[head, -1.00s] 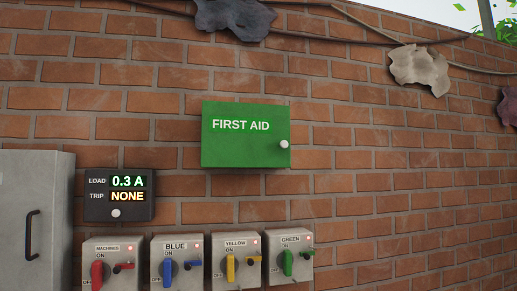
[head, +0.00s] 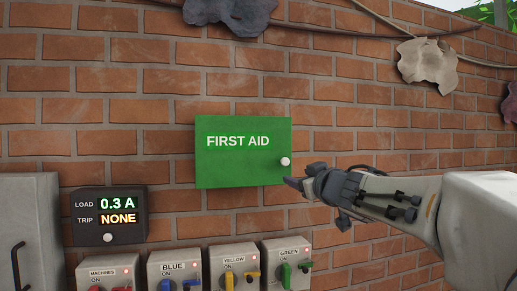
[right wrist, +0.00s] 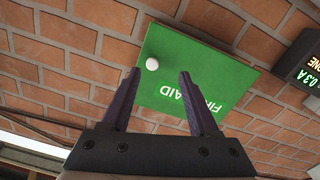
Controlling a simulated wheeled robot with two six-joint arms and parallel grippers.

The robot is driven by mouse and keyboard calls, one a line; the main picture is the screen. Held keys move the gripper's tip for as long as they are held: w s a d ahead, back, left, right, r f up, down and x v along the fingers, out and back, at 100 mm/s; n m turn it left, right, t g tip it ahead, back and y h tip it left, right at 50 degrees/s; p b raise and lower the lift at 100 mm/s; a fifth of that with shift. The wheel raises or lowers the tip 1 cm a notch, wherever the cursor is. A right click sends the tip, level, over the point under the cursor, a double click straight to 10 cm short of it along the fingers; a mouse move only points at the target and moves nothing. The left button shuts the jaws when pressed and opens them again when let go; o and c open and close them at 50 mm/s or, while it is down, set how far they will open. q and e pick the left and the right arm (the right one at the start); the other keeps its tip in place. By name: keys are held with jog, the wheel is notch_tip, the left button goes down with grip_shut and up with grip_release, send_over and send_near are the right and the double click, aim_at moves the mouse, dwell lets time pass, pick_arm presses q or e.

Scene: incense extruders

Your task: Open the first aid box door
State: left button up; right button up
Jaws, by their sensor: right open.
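The green first aid box (head: 230,165) is fixed to the brick wall with its door shut. Its white round knob (head: 285,161) is on the right side of the door. My right gripper (head: 290,183) is just below and right of the knob, apart from it. In the right wrist view the open fingers (right wrist: 158,75) point at the box (right wrist: 205,60), and the knob (right wrist: 152,64) shows just beyond their tips, between them. Nothing is held. My left gripper is not in view.
A dark load display (head: 110,215) is on the wall at the lower left, beside a grey cabinet (head: 30,230). Below the box is a row of several switch boxes, including the green one (head: 288,265). Pale and dark scraps hang above.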

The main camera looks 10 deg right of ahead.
aim_at(287, 163)
jog(key=shift+n, duration=0.3)
jog(key=w, duration=0.3)
jog(key=w+r, duration=0.1)
jog(key=w, duration=0.3)
jog(key=w+r, duration=0.1)
jog(key=w, duration=0.2)
jog(key=shift+w+d+p, duration=0.2)
jog(key=shift+d+p, duration=0.1)
jog(key=shift+p, duration=0.1)
grip_shut()
dwell(0.6)
